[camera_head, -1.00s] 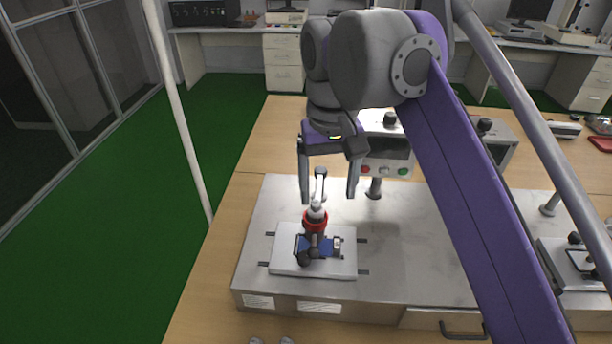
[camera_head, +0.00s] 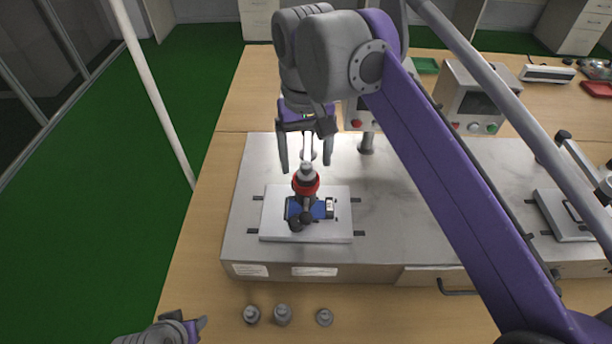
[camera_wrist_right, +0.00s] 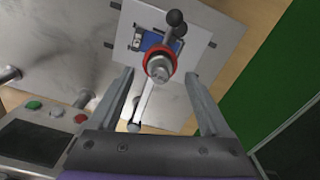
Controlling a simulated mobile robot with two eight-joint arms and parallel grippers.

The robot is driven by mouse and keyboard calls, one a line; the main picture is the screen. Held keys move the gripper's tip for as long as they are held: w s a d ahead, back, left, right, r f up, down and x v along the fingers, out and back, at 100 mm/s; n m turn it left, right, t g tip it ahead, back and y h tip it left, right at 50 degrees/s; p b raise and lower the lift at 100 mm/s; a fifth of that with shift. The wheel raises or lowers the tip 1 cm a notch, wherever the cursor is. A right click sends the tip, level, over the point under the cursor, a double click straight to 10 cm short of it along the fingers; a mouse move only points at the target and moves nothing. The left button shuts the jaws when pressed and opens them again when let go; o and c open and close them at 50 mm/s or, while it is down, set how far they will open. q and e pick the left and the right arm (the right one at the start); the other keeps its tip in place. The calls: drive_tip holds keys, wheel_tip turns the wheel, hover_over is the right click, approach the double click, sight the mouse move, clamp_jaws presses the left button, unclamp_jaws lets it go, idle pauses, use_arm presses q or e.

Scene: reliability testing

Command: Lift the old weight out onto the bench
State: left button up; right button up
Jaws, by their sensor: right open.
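A grey weight (camera_head: 307,171) sits in a red ring (camera_head: 306,186) on top of a small blue fixture (camera_head: 323,209), which stands on a white plate on the metal test machine. In the right wrist view the weight (camera_wrist_right: 159,70) shows inside the red ring, between the finger lines. My right gripper (camera_head: 306,166) is open and empty, with its fingers pointing down just behind and above the weight. A pale rod shows between the fingers. Part of my left gripper (camera_head: 195,327) shows at the bottom left, away from the fixture; its jaws are not clear.
Three small grey weights (camera_head: 282,314) stand on the wooden bench in front of the machine (camera_head: 400,225). A control box (camera_head: 478,100) and a second plate (camera_head: 566,215) are to the right. The bench left of the machine is clear.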

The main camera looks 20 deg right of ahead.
wheel_tip(320, 180, down, 2)
drive_tip(key=shift+f, duration=0.15)
clamp_jaws()
idle(0.4)
